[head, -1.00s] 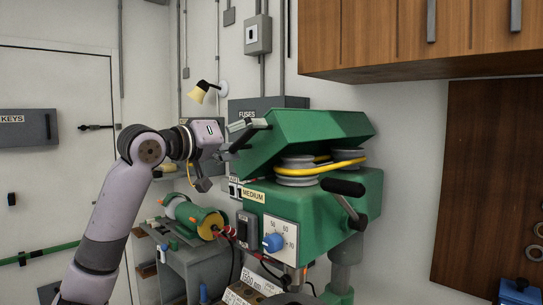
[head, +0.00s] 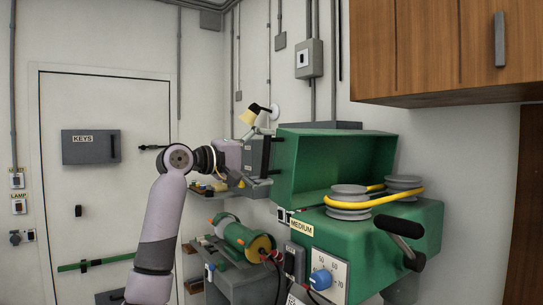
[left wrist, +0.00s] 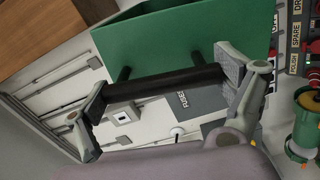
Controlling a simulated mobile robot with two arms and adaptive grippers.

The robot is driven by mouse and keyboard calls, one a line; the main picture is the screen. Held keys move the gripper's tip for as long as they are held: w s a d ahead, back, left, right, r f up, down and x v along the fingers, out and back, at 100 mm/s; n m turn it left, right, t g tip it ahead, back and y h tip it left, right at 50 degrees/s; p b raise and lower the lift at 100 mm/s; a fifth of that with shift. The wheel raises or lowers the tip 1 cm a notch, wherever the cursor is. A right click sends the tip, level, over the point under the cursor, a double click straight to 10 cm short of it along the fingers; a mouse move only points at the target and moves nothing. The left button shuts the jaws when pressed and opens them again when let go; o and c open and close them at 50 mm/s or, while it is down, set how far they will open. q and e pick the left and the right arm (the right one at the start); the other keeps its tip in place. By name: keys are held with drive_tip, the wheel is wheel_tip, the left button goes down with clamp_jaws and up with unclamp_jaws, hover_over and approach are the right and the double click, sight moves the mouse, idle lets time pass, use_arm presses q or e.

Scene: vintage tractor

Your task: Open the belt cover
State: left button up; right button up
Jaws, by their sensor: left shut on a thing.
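The green belt cover (head: 335,165) is swung up on the far side of the green machine housing (head: 380,235), standing nearly upright. The pulleys (head: 348,202) and yellow belt (head: 375,200) are exposed below it. The cover also shows in the left wrist view (left wrist: 190,42). Its black bar handle (left wrist: 165,84) lies between the fingers of my left gripper (left wrist: 165,98), which is shut on it. In the head view my left gripper (head: 258,160) is at the cover's left end. My right gripper is not in view.
A black crank handle (head: 398,227) sticks out at the machine's front right. A green and yellow motor (head: 245,238) sits on a grey stand at lower left. A lamp (head: 250,114) and wooden wall cabinet (head: 430,50) are above. Free room lies left, before the white door (head: 100,190).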

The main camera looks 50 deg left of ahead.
use_arm(q)
drive_tip(key=shift+a+n, duration=0.4)
drive_tip(key=shift+a, duration=0.05)
drive_tip(key=o, duration=1.4)
drive_tip(key=shift+f, duration=0.1)
drive_tip(key=shift+o, duration=0.2)
drive_tip(key=shift+s, duration=0.2)
drive_tip(key=s+a, duration=0.1)
drive_tip(key=s, duration=1)
drive_tip(key=shift+s, duration=0.3)
